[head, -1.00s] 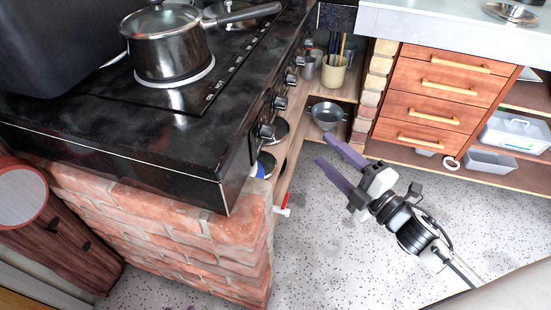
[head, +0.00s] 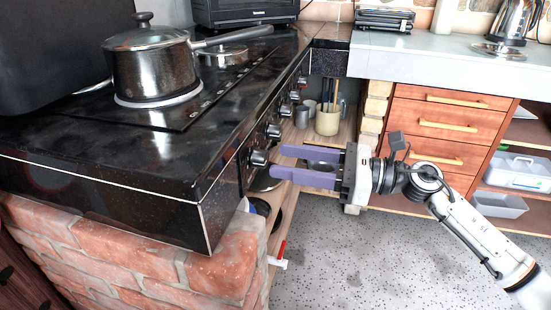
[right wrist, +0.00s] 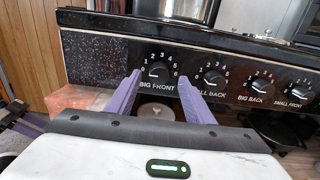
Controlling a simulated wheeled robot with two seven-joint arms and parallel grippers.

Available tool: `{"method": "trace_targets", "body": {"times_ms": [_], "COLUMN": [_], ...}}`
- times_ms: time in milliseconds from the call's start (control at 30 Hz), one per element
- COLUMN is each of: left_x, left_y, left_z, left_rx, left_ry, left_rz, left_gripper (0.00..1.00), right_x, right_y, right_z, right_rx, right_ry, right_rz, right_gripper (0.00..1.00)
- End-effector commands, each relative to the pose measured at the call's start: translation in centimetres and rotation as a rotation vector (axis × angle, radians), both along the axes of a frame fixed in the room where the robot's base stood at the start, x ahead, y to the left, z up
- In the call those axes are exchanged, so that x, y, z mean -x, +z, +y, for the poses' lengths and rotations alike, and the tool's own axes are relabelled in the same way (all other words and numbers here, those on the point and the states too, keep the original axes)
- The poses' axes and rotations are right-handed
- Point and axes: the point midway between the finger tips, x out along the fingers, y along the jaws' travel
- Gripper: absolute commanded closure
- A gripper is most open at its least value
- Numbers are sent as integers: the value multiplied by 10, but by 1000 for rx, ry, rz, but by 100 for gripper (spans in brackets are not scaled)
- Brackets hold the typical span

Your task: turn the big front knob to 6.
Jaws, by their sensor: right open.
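The big front knob (right wrist: 158,70) is a dark round knob on the black stove panel, with numbers around it and BIG FRONT printed below. I cannot tell which number it points to. In the head view it is the nearest knob (head: 258,158) of the row. My right gripper (head: 277,161) is open, its purple fingers pointing at this knob. In the right wrist view my right gripper (right wrist: 160,77) has one fingertip on each side of the knob, with nothing gripped. A purple and dark part at that view's left edge may be my left gripper (right wrist: 12,115); its jaws are unclear.
The small back knob (right wrist: 211,77) is close beside the right-hand finger; the big back knob (right wrist: 260,88) and small front knob (right wrist: 299,92) are further right. A lidded pot (head: 152,72) stands on the stove. Shelves with pans lie below the panel. Drawers (head: 447,127) stand behind my arm.

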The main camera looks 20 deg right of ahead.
Motion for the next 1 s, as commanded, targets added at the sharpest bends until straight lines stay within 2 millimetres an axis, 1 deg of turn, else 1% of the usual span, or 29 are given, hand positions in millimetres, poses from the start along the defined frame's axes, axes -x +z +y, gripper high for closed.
{"method": "trace_targets", "body": {"times_ms": [33, 200, 333, 567, 667, 800, 833, 1000], "left_x": [0, 1, 1, 1, 1, 1, 1, 1], "left_y": [0, 1, 1, 1, 1, 1, 1, 2], "left_z": [0, 1, 1, 2, 2, 2, 2, 2], "left_rx": [0, 0, 0, 0, 0, -1, 0, -1], "left_ry": [2, 4, 5, 5, 5, 6, 5, 6], "left_rz": [-1, -2, -3, -3, -3, -3, -3, -5], "left_gripper": [66, 66, 66, 66, 66, 66, 66, 66], "right_x": [-5, -15, -18, -18, -18, -18, -18, -18], "right_y": [2, 1, 0, 0, 0, 0, 0, 0], "right_z": [8, 23, 27, 28, 27, 27, 27, 27], "right_rx": [-1, -2, -1, -1, -2, -2, -2, -7], "right_ry": [1, 0, -1, -1, -1, -1, -1, -1], "right_rz": [-4, 0, -1, 0, 1, 1, 1, 9], "right_gripper": [52, 52, 52, 52, 67, 91, 92, 92]}}
